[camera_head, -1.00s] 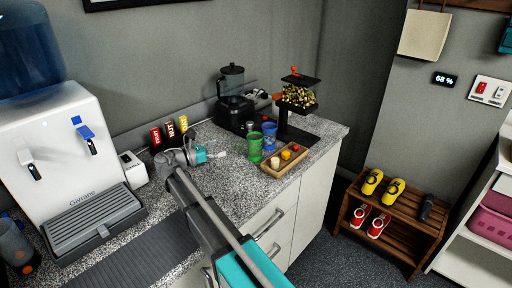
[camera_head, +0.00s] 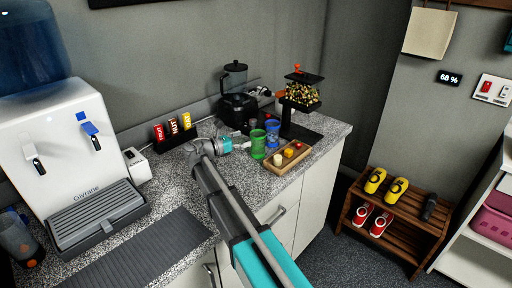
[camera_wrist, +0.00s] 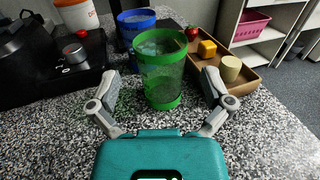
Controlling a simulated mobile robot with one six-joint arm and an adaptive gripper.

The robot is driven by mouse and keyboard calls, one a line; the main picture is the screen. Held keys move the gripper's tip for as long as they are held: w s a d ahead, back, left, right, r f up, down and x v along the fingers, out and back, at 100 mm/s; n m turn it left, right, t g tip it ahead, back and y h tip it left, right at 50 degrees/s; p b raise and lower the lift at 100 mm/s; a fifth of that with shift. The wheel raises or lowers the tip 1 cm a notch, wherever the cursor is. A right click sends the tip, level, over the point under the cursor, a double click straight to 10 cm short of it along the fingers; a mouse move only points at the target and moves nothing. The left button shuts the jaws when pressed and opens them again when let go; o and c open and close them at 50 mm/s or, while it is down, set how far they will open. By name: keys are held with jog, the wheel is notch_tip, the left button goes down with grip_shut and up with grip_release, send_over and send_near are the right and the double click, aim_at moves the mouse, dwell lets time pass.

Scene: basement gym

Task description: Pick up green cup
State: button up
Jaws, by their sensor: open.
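The green cup (camera_head: 258,144) is a see-through tumbler standing upright on the speckled counter. In the wrist view the green cup (camera_wrist: 161,70) stands straight ahead, between and a little beyond the fingertips. My gripper (camera_head: 238,144) is just left of the cup in the head view. In the wrist view my gripper (camera_wrist: 160,88) is open and empty, with one finger on each side of the cup's near side. I cannot tell whether either finger touches it.
A blue cup (camera_head: 272,132) stands close behind the green cup. A black blender (camera_head: 236,100) and a dispenser (camera_head: 300,92) stand behind. A water cooler (camera_head: 60,150) is at left.

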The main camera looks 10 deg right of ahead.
aim_at(251, 138)
jog(key=shift+w+d, duration=0.15)
jog(key=shift+d, duration=0.25)
jog(key=shift+f+b+x, duration=0.15)
jog(key=shift+b+x, duration=0.05)
jog(key=shift+x, duration=1.1)
jog(key=shift+f+b+x, duration=0.2)
jog(key=shift+x, duration=1.05)
jog(key=c, duration=0.8)
